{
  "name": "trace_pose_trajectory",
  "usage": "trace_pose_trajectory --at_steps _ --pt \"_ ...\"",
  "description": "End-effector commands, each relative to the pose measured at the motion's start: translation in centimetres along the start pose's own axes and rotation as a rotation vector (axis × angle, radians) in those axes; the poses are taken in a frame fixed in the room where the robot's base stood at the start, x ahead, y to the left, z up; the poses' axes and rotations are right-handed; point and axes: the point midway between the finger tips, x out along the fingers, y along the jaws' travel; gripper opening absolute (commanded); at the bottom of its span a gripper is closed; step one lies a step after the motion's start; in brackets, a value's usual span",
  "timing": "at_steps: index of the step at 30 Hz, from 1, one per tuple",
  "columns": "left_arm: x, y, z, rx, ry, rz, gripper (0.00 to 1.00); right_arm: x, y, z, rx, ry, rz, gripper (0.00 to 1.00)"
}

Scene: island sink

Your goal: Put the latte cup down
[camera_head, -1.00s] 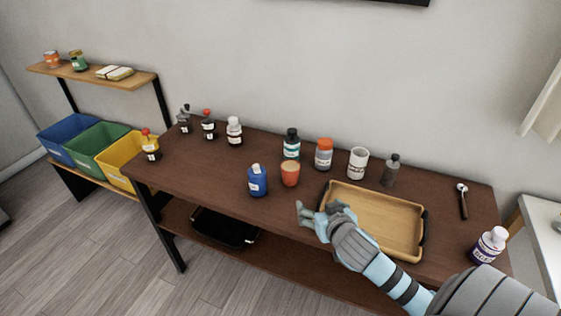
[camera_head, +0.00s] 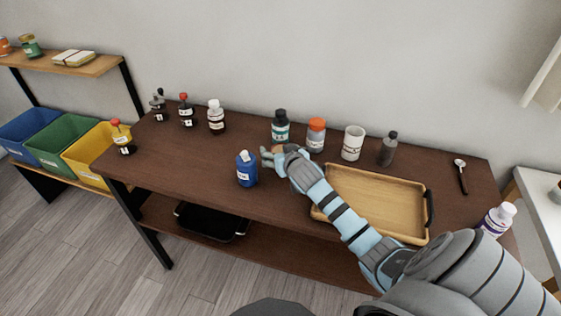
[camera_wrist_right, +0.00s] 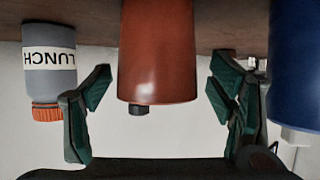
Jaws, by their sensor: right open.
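The orange-red cup, which I take for the latte cup (camera_wrist_right: 158,50), stands on the brown table, seen upside down in the right wrist view. In the head view my gripper hides almost all of it. My right gripper (camera_head: 271,157) is open, and in the wrist view its two dark green fingers (camera_wrist_right: 160,75) stand on either side of the cup with gaps. They do not seem to touch it. My left gripper is not in view.
A blue bottle (camera_head: 246,170) stands just left of my right gripper. Behind are a teal bottle (camera_head: 280,128), an orange-lidded jar (camera_head: 316,135), a white cup (camera_head: 352,143) and a grey bottle (camera_head: 387,150). A wooden tray (camera_head: 385,232) lies under my forearm. The table's left middle is clear.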

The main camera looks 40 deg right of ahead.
Motion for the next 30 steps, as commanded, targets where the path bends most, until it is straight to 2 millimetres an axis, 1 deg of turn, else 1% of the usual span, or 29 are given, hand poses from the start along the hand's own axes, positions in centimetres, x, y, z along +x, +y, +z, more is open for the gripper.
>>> trace_pose_trajectory --at_steps 1,3,6,7,11,12,18,26,30 --pt "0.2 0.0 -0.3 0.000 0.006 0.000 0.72 0.4 0.0 0.1 0.000 0.000 -0.001 0.76" --pt "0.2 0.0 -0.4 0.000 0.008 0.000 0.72 0.5 0.0 0.0 -0.001 0.001 -0.001 0.76" --pt "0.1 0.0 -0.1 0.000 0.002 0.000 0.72 0.4 0.0 0.0 -0.001 0.001 -0.001 0.76" --pt "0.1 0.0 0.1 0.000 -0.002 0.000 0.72 0.4 0.0 0.0 -0.001 0.001 -0.001 0.75" --pt "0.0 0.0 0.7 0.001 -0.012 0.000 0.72 0.4 0.0 0.0 -0.001 0.001 -0.001 0.54" --pt "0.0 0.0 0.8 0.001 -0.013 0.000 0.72 0.3 0.0 0.0 -0.001 0.001 -0.001 0.48" --pt "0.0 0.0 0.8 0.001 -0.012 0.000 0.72 0.3 0.0 0.0 -0.001 0.000 -0.001 0.16" --pt "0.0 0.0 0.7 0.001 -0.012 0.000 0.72 0.2 0.0 -0.2 -0.001 0.001 -0.001 0.16" --pt "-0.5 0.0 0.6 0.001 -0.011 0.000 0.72 -0.3 0.0 -1.6 -0.001 0.004 -0.001 0.16"
